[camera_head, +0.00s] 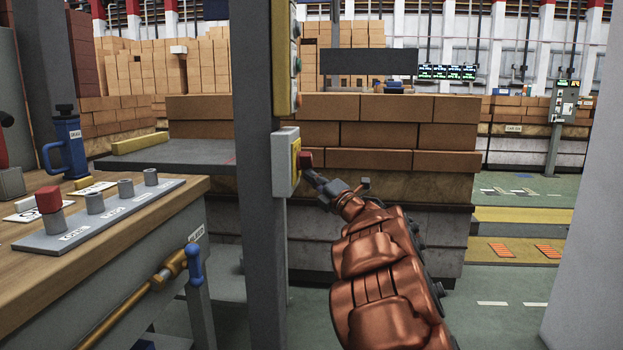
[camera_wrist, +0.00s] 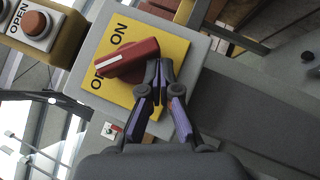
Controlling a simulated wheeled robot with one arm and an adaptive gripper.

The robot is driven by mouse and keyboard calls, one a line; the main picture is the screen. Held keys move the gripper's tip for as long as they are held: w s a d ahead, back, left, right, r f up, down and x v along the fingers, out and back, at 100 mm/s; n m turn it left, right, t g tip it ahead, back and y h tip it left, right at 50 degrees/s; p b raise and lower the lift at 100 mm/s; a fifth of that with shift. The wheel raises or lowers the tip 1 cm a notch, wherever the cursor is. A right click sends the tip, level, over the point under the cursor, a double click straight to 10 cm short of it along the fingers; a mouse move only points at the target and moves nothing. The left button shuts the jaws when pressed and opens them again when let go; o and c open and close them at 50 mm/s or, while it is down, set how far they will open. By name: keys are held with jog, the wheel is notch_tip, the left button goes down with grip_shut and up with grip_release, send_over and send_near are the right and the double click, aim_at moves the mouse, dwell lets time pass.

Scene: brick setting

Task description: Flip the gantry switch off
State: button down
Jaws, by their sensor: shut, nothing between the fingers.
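The gantry switch is a red rotary handle (camera_wrist: 130,60) on a yellow plate (camera_wrist: 165,50) marked ON, with a second, partly covered label below it. The plate is on a grey box (camera_head: 284,150) fixed to a grey post (camera_head: 258,200). The handle lies slanted across the plate, and its white-marked end points left, near the partly covered label. In the head view the red handle (camera_head: 305,158) sticks out to the right of the box. My gripper (camera_wrist: 165,66) is shut and empty, its fingertips at the handle's right end. Whether they touch it I cannot tell.
A yellow button panel (camera_head: 285,60) is above the switch on the same post. Stacked bricks (camera_head: 390,135) are behind my arm. Open green floor (camera_head: 510,300) is at right.

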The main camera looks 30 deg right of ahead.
jog(key=s+f+p, duration=0.1)
jog(key=s+f, duration=0.6)
jog(key=s, duration=0.3)
jog(key=shift+s+f, duration=0.2)
jog(key=shift+f, duration=0.2)
jog(key=shift+d+r, duration=0.1)
dwell(0.3)
